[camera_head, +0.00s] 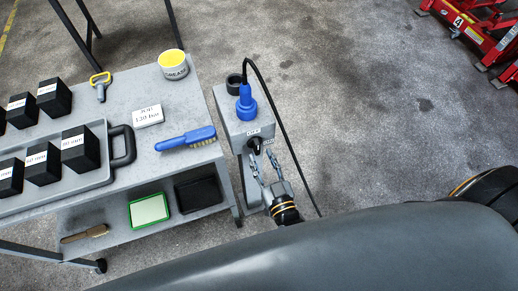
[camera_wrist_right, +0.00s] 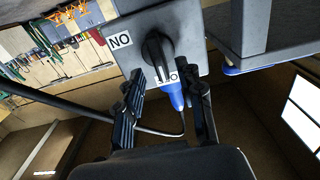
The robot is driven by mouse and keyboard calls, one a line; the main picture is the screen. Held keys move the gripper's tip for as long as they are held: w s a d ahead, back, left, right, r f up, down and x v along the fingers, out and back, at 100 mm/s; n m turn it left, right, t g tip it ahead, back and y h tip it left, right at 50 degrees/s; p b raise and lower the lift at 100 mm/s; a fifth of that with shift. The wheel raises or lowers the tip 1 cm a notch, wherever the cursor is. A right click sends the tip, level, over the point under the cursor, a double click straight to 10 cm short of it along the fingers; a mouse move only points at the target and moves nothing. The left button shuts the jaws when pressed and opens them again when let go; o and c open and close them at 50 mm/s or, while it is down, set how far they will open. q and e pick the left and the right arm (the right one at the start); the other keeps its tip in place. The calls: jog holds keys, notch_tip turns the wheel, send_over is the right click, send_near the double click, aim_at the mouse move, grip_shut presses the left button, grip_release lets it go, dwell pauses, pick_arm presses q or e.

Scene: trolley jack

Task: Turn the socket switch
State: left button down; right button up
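The socket box (camera_head: 240,127) is a grey housing beside the right end of the workbench, with a blue plug (camera_head: 246,103) and black cable on it. Its black rotary switch (camera_head: 255,146) is on the front face. In the right wrist view the switch (camera_wrist_right: 157,55) shows near the top centre, beside a label reading upside down (camera_wrist_right: 120,40). The second label, below the knob, is partly covered. My right gripper (camera_head: 264,165) is open just in front of the switch. My left gripper is not in view.
The grey workbench (camera_head: 135,85) at left carries black blocks in a tray, a blue brush (camera_head: 187,138), a grease tin (camera_head: 173,65) and a sign (camera_head: 148,116). The black cable (camera_head: 284,140) hangs right of the box. Red jacks (camera_head: 480,30) stand far right; floor between is clear.

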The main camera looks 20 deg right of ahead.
aim_at(258, 150)
jog(key=shift+w, duration=1.15)
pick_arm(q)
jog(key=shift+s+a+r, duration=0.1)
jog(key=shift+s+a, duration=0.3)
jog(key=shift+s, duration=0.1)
pick_arm(e)
jog(key=shift+w, duration=0.45)
jog(key=shift+a, duration=0.1)
grip_shut()
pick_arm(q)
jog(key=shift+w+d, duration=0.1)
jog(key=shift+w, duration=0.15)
